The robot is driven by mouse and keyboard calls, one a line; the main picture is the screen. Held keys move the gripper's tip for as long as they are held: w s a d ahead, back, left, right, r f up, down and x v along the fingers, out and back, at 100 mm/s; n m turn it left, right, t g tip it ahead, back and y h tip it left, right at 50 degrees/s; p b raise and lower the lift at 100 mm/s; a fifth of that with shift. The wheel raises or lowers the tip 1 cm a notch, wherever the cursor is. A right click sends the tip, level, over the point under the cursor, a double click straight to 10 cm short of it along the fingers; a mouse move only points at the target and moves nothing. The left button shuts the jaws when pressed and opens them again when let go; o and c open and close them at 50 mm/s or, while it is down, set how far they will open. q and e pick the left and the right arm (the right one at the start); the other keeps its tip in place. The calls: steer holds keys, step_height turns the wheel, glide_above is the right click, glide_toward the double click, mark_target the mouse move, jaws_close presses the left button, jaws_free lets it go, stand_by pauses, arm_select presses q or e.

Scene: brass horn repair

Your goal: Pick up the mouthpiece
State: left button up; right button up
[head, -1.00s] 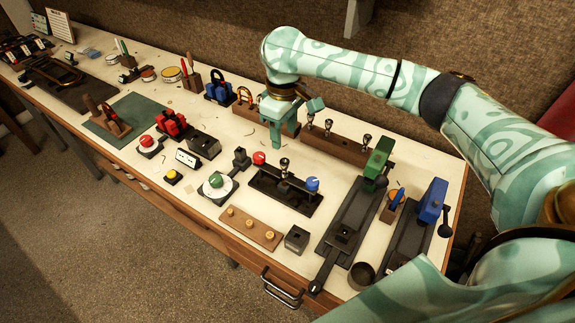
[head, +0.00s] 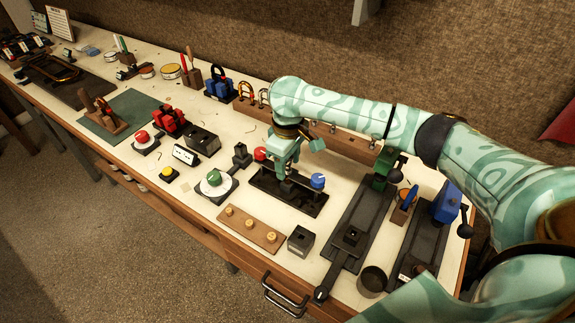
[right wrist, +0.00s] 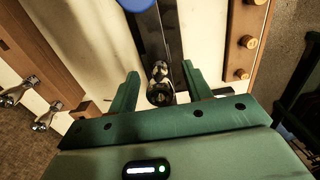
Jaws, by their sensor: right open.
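A silver mouthpiece (right wrist: 160,94) stands at the black fixture (head: 262,183) between a red knob (head: 260,154) and a blue knob (head: 318,180). My right gripper (head: 286,186) is over the middle of this fixture and hides most of the mouthpiece in the head view. In the right wrist view, the right gripper's (right wrist: 160,76) two fingers are apart, one on each side of the mouthpiece. I cannot tell whether they touch it; a gap shows on both sides. My left gripper is not in view.
A wooden rack (head: 354,147) behind my arm holds more mouthpieces (right wrist: 20,90). In front lie a wooden board with brass pegs (head: 248,231) and a small dark block (head: 300,240). Right of the fixture is a green-headed black device (head: 352,238). Free bench shows between these.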

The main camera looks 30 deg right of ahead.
steer(key=shift+r, duration=0.1)
jaws_close()
steer(key=shift+r+p, duration=0.35)
steer(key=shift+r, duration=0.2)
step_height(320, 180, up, 3)
steer(key=shift+p, duration=0.9)
steer(key=s+a+r+p, duration=0.3)
steer(key=s+r, duration=0.1)
steer(key=s, duration=0.2)
steer(key=s+a+r+p, duration=0.3)
steer(key=s+r, duration=0.2)
steer(key=s, duration=0.1)
steer(key=shift+s+a, duration=0.2)
steer(key=shift+a, duration=0.1)
step_height(320, 180, up, 3)
steer(key=p, duration=0.7)
steer(key=shift+r, duration=0.1)
